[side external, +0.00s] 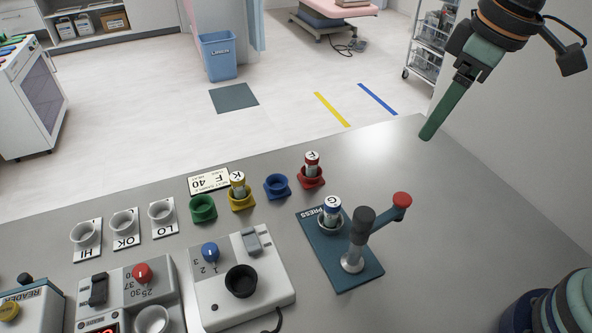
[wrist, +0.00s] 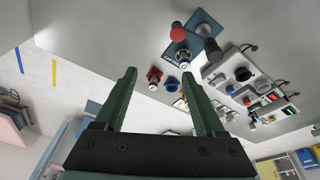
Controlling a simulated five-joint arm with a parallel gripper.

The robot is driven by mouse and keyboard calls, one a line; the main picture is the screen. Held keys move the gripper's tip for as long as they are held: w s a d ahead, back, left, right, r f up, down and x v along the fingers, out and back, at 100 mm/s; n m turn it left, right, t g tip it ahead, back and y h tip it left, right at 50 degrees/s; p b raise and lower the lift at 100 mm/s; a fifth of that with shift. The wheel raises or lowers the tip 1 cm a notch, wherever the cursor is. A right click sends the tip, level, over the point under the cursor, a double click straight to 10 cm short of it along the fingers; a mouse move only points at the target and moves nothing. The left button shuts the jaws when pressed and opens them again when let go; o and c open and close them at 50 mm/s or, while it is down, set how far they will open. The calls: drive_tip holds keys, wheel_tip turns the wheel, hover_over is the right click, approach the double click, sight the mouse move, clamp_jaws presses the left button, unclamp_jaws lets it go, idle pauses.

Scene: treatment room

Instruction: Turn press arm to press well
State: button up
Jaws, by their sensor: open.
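The press has a blue base plate (side external: 350,275) on the grey bench, with a metal post and a dark cap (side external: 364,220). The press well (side external: 323,222) is left of the post and holds a blue-capped vial marked C (side external: 332,206). The arm is turned away from the well. My gripper (side external: 430,134) hangs above the bench's far right, apart from the knob. In the wrist view its green fingers (wrist: 162,80) are spread and empty; the red knob (wrist: 177,33) lies beyond them.
Left of the press stand a red socket (side external: 312,181) with a vial, an empty blue socket (side external: 277,187), a yellow socket (side external: 241,203) with a vial and a green socket (side external: 203,209). A white device (side external: 270,293) stands close left of the plate. Bench right of the press is clear.

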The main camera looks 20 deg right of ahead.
sight(365, 213)
drive_tip(key=s+a+n+g+h, duration=0.1)
drive_tip(key=a+n, duration=0.2)
drive_tip(key=a, duration=0.3)
drive_tip(key=s+a+n+g, duration=0.1)
drive_tip(key=a+n+g, duration=0.1)
drive_tip(key=a, duration=0.4)
wheel_tip(365, 213, down, 13)
drive_tip(key=shift+s+d+r, duration=0.1)
drive_tip(key=shift+s+d, duration=0.05)
clamp_jaws()
drive_tip(key=shift+r, duration=0.1)
idle(0.8)
